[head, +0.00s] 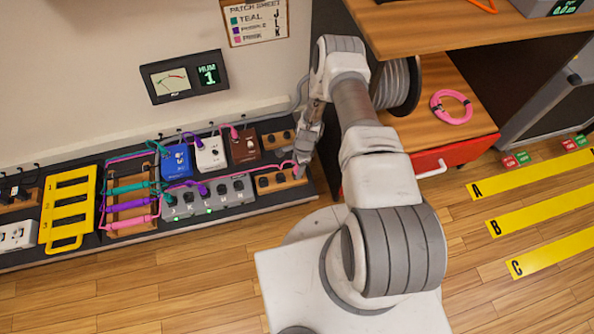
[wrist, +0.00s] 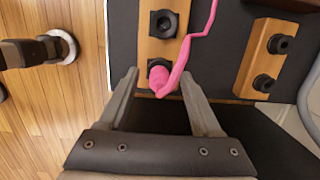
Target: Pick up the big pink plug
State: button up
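The pink plug (wrist: 159,78) sits at the lower socket of a wooden socket strip (wrist: 151,42) in the wrist view. A pink cable (wrist: 205,30) runs from it up and to the right. My gripper (wrist: 160,76) is open, with one finger on each side of the plug and a visible gap on both sides. In the head view my gripper (head: 306,150) is low over the right end of the pedalboard, by the wooden strip (head: 279,181). The pink cable (head: 270,165) shows there, but the plug is hard to make out beside the gripper.
A second wooden socket strip (wrist: 268,55) stands to the right in the wrist view. Blue (head: 176,160), white (head: 210,153) and brown (head: 243,145) pedals crowd the board. A red drawer cabinet (head: 452,150) and a wooden desk (head: 460,25) stand close on the right.

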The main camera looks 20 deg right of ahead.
grip_shut()
